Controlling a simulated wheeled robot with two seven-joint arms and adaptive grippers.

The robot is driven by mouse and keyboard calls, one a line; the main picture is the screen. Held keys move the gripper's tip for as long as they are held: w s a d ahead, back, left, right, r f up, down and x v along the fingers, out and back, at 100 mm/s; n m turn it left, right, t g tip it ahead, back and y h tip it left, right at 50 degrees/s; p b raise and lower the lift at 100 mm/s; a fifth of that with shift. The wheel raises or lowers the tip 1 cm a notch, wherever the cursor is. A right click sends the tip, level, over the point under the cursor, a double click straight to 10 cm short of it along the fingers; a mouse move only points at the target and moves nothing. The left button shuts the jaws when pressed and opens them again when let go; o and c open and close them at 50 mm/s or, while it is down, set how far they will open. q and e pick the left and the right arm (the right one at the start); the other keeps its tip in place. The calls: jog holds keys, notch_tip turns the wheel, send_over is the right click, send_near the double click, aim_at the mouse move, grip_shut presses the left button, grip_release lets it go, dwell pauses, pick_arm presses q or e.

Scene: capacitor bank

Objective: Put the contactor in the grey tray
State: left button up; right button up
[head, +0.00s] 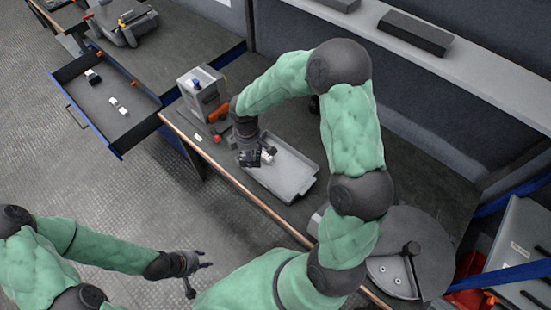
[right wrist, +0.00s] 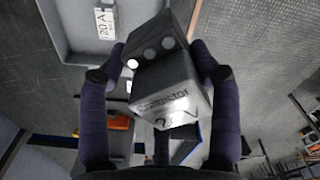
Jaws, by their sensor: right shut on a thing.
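My right gripper (right wrist: 165,80) is shut on the contactor (right wrist: 175,100), a grey block with a "Contactor" label and round terminals on one end. In the head view this gripper (head: 249,158) is at the left end of the grey tray (head: 296,184), and the contactor is mostly hidden by it. The tray also shows in the right wrist view (right wrist: 72,42), with a white "20 A" label (right wrist: 105,20) on a part inside it. My left gripper (head: 199,264) is empty, its fingers apart, over the floor in front of the bench.
A grey box (head: 203,92) with an orange item (head: 219,112) stands left of the tray on the bench. An open blue-edged drawer (head: 104,103) holds small parts. A round dark disc (head: 425,245) lies to the right.

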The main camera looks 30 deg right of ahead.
jog(key=shift+w+d+r+n, duration=0.2)
jog(key=shift+w+r+n, duration=0.3)
jog(key=shift+w+r, duration=0.05)
jog(key=s+d+f+b, duration=0.2)
jog(key=s+d+f, duration=0.25)
jog(key=d, duration=0.35)
jog(key=b, duration=0.2)
send_over(288, 174)
jog(key=f, duration=0.4)
jog(key=shift+w+a+f, duration=0.15)
jog(key=shift+w+a, duration=0.1)
jog(key=shift+a, duration=0.1)
jog(key=shift+s+d+f, duration=0.2)
jog(key=shift+d+f, duration=0.1)
jog(key=shift+f, duration=0.1)
notch_tip(288, 174, down, 3)
jog(key=shift+d+f+b, duration=0.1)
jog(key=shift+f+b, duration=0.05)
jog(key=shift+b, duration=0.85)
pick_arm(q)
jog(key=f, duration=0.4)
jog(key=w+f, duration=0.1)
jog(key=f, duration=0.1)
jog(key=shift+d, duration=0.2)
